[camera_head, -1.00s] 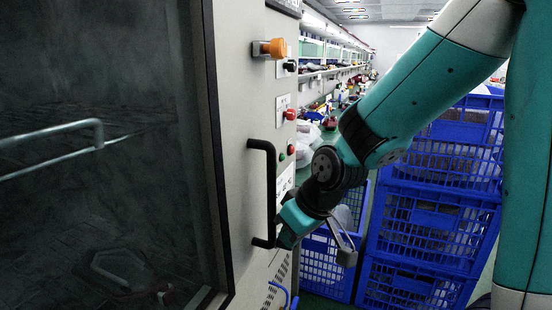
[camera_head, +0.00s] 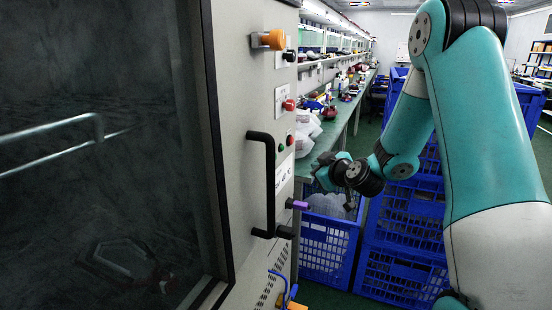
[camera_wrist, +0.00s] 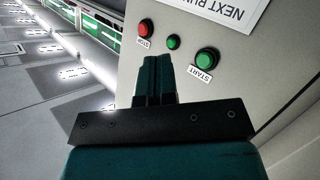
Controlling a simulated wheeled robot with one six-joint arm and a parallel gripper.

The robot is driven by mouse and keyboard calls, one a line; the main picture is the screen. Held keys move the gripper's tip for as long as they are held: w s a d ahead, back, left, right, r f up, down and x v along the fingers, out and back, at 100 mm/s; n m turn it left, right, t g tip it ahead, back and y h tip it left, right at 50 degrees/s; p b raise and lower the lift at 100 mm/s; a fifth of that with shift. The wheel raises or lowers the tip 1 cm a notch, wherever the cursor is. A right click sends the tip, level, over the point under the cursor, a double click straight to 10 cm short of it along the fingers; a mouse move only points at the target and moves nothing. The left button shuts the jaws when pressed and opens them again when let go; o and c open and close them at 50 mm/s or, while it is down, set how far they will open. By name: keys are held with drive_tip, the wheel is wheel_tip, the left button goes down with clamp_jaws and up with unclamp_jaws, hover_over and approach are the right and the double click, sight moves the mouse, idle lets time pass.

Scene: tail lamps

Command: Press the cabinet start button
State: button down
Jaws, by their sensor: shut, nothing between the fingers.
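The start button (camera_wrist: 207,60) is a round green button with a dark rim and a "START" label, on the grey cabinet panel in the wrist view. A red stop button (camera_wrist: 145,28) and a smaller green light (camera_wrist: 173,42) sit to its left. My gripper (camera_wrist: 157,60) is shut and empty. Its fingertips show just left of and below the start button in that view; the gap to the panel cannot be told.
The black door handle (camera_head: 269,185), orange knob (camera_head: 268,39) and purple-tipped knob (camera_head: 297,204) stick out from the cabinet. Blue crates (camera_head: 330,250) stand to the right. A long workbench (camera_head: 335,128) with goods runs behind.

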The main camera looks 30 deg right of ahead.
drive_tip(key=w+a+p, duration=0.5)
drive_tip(key=w+p, duration=0.2)
drive_tip(key=p, duration=0.3)
drive_tip(key=shift+a, duration=0.2)
drive_tip(key=shift+a+p, duration=0.1)
drive_tip(key=shift+p, duration=0.2)
idle(1.6)
drive_tip(key=shift+w+a, duration=0.15)
drive_tip(key=shift+w, duration=0.15)
